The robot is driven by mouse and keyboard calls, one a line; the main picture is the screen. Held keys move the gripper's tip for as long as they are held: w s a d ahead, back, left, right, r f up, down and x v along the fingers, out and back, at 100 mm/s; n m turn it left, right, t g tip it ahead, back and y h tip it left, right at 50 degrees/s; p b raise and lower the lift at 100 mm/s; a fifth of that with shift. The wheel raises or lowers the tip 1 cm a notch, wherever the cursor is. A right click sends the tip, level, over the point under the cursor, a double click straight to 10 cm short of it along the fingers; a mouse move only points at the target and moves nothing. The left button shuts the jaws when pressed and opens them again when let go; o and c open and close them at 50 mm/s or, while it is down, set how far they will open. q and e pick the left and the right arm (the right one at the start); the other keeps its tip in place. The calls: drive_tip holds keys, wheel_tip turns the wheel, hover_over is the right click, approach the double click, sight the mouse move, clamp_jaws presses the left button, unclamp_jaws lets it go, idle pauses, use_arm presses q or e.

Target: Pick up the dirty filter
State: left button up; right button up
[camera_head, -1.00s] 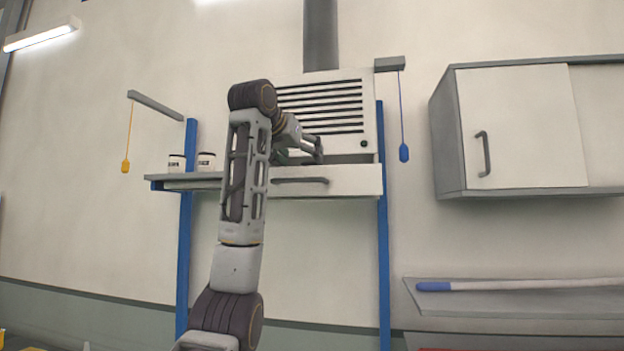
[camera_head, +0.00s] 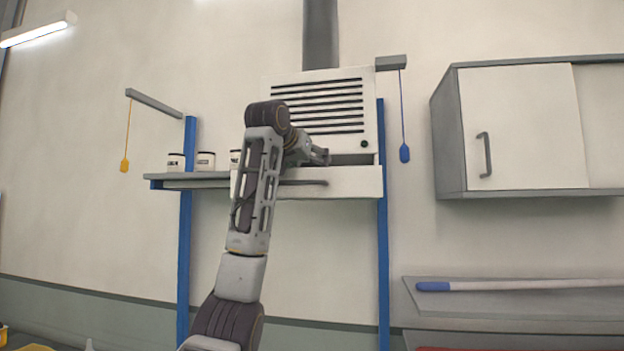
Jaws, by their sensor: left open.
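A white vented unit (camera_head: 355,95) with dark horizontal slats hangs on the wall between two blue posts. Below its grille is a dark opening (camera_head: 362,159), and under that a white drawer front (camera_head: 350,182) with a dark bar handle. My left gripper (camera_head: 325,157) is open in front of the unit, at the dark opening, just above the handle. My left forearm hides the left part of the unit. I cannot make out a dirty filter; any filter inside the opening is hidden. My right gripper is not in view.
A grey shelf (camera_head: 185,177) at left bears several white jars (camera_head: 206,161). A yellow pull cord (camera_head: 125,165) and a blue one (camera_head: 404,152) hang at the sides. A white cabinet (camera_head: 522,125) and a shelf with a blue-tipped pole (camera_head: 520,285) are at right.

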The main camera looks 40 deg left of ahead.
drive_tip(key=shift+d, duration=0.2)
use_arm(q)
drive_tip(key=c, duration=1.2)
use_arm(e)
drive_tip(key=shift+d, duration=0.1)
use_arm(q)
drive_tip(key=shift+o, duration=0.2)
drive_tip(key=shift+s+r, duration=0.1)
drive_tip(key=shift+r, duration=0.05)
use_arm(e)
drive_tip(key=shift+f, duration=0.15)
